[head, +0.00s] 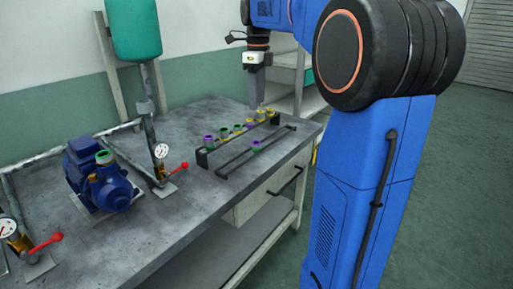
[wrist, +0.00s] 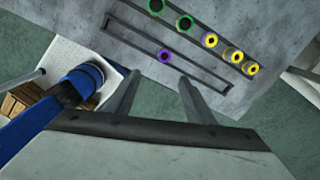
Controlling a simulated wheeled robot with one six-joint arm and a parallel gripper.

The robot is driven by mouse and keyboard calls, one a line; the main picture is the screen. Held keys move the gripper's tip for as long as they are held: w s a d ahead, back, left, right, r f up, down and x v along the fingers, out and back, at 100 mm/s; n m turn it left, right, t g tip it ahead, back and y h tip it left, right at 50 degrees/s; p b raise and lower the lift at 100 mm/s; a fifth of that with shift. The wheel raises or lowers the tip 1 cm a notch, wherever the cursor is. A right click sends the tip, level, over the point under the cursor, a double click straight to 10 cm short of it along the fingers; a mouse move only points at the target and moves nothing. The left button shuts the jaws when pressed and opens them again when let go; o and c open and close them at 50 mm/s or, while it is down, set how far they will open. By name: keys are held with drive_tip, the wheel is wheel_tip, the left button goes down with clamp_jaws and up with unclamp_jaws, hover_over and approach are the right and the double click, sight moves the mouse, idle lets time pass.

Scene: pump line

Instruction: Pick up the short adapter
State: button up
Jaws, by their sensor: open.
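Several ringed fittings stand in a dark two-rail rack (head: 225,150) on the workbench; which one is the short adapter I cannot tell for sure. In the wrist view a purple-ringed fitting (wrist: 165,56) stands alone in the near rail. The other rail holds a purple-ringed fitting (wrist: 155,5), green-ringed fittings (wrist: 185,22) and yellow-ringed fittings (wrist: 211,40). My gripper (head: 257,102) points down above the far end of the rack. In the wrist view its fingers (wrist: 159,77) are apart with nothing between them, and the lone purple-ringed fitting shows just beyond the tips.
A blue pump (head: 98,178) stands at the left of the workbench (head: 190,205). Pipes with gauges (head: 161,151) and red valve handles (head: 177,168) rise beside it. A green tank (head: 133,30) hangs behind.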

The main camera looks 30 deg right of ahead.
drive_tip(key=w+d+m, duration=0.1)
hover_over(256, 142)
drive_tip(key=f, duration=1.1)
drive_tip(key=shift+s+d+f, duration=0.2)
drive_tip(key=shift+s+f, duration=0.05)
drive_tip(key=shift+f, duration=0.15)
drive_tip(key=shift+w+a+f, duration=0.1)
drive_tip(key=shift+f, duration=1.25)
drive_tip(key=shift+w+a+f, duration=0.1)
drive_tip(key=shift+f, duration=1.2)
drive_tip(key=c, duration=1.2)
